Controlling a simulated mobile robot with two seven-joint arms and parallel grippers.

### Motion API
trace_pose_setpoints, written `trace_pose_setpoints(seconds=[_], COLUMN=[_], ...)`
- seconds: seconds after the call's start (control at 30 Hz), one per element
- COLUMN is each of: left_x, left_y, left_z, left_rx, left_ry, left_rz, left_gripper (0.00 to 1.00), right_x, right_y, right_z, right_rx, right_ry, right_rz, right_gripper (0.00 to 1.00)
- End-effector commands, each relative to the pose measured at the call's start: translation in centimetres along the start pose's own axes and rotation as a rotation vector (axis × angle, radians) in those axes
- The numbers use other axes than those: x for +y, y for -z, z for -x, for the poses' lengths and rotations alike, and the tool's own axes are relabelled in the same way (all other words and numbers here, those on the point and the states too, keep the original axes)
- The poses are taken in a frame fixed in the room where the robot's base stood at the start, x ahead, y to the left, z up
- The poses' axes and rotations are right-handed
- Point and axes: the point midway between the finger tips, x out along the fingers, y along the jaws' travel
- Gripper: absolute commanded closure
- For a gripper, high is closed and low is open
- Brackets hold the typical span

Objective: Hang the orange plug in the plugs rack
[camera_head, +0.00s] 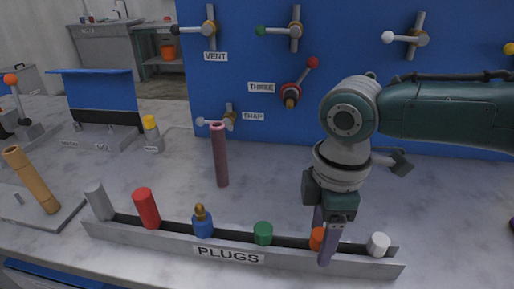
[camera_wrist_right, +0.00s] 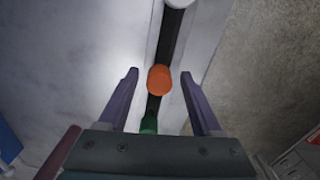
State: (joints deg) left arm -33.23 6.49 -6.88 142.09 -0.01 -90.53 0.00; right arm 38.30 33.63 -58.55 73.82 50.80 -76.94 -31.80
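The orange plug (camera_head: 315,238) stands in the slot of the plugs rack (camera_head: 165,243), a long grey trough labelled PLUGS, between the green plug (camera_head: 263,233) and the white plug (camera_head: 378,244). My right gripper (camera_head: 321,246) points down over it, and a finger hides part of the plug. In the right wrist view, the orange plug (camera_wrist_right: 159,80) lies between the two spread fingers, with a gap on each side. The right gripper (camera_wrist_right: 159,73) is open and holds nothing. My left gripper is not in view.
A blue panel (camera_head: 350,60) with valves rises at the back. The counter between is mostly clear.

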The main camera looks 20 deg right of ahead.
Motion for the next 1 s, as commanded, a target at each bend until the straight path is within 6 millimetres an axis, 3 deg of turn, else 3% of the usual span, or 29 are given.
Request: trace_pose_setpoints(seconds=[0.33,0.7,1.0], left_x=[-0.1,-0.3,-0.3], left_y=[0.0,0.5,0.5], left_z=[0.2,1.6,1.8], left_rx=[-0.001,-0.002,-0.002], left_ry=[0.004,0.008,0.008], left_rz=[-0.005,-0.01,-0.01], left_gripper=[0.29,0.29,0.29], right_x=[0.0,0.1,0.0], right_y=[0.0,0.0,0.0], right_z=[0.6,7.6,10.0], right_rx=[0.0,0.002,-0.001], right_ry=[0.0,-0.003,0.0], right_rz=[0.0,0.001,0.0], right_gripper=[0.3,0.3,0.3])
